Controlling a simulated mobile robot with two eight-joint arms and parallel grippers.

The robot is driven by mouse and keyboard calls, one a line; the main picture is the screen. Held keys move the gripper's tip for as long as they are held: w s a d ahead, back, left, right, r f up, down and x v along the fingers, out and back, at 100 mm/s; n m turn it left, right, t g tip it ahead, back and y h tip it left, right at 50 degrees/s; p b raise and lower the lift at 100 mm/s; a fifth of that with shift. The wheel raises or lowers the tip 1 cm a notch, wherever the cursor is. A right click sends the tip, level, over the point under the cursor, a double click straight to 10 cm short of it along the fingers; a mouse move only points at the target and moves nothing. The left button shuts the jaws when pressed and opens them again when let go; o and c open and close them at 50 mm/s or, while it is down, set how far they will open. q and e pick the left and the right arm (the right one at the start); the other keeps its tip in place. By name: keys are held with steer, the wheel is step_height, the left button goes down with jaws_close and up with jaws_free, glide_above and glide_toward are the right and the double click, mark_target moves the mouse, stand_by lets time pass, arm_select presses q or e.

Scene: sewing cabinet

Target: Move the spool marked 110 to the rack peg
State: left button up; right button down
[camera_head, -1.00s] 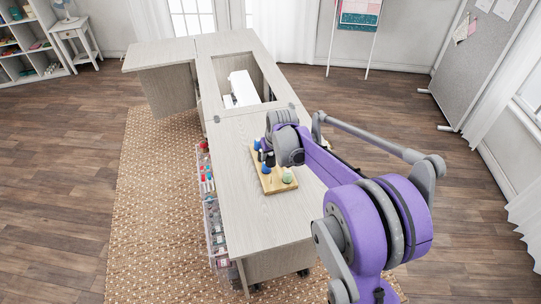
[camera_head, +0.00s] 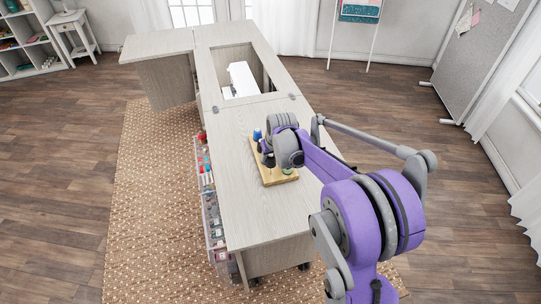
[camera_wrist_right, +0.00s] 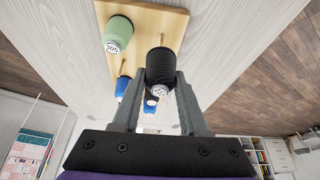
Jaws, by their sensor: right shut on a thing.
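My right gripper (camera_wrist_right: 160,100) is shut on a dark, nearly black spool (camera_wrist_right: 161,66), one finger on each side of it. The label on the spool's end is too small to read surely. The spool is at the wooden peg rack (camera_wrist_right: 150,17); I cannot tell whether it touches the board or a peg. In the head view, the rack (camera_head: 264,178) lies on the table, and my right wrist hides part of it. My left gripper is not in view.
The white sewing machine (camera_head: 242,77) sits in the cabinet opening. The cabinet top (camera_head: 235,190) is clear around the rack. Clear bins (camera_head: 212,215) hang on its left side.

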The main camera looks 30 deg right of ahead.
steer(key=shift+f+b, duration=1.15)
steer(key=shift+f, duration=0.7)
steer(key=shift+c, duration=1.8)
jaws_free()
steer(key=shift+r, duration=0.1)
steer(key=v, duration=1)
steer(key=shift+s+r+p, duration=0.2)
steer(key=shift+r+p, duration=0.1)
steer(key=shift+p, duration=0.1)
